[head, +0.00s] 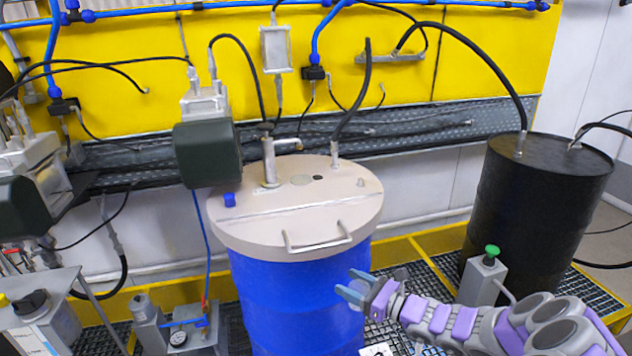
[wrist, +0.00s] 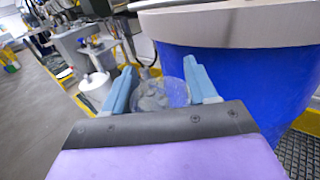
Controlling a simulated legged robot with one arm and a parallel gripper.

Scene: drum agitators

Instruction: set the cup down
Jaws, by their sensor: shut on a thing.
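A clear, see-through cup (wrist: 174,94) sits between the two light blue fingers of my gripper (wrist: 160,80) in the wrist view. Greyish shapes show in or through it, and I cannot tell which. My gripper is shut on the cup. In the head view my gripper (head: 353,284) is just in front of the right side of the blue drum (head: 290,305), below its lid. The cup is hard to make out there. No supporting surface shows directly under the cup.
The drum's beige lid (head: 300,205) carries a handle, a pipe and a blue cap. A black drum (head: 535,205) stands at the right. A green-topped grey box (head: 484,276) is near my arm. Yellow-edged grating (head: 440,285) covers the floor. Equipment crowds the left.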

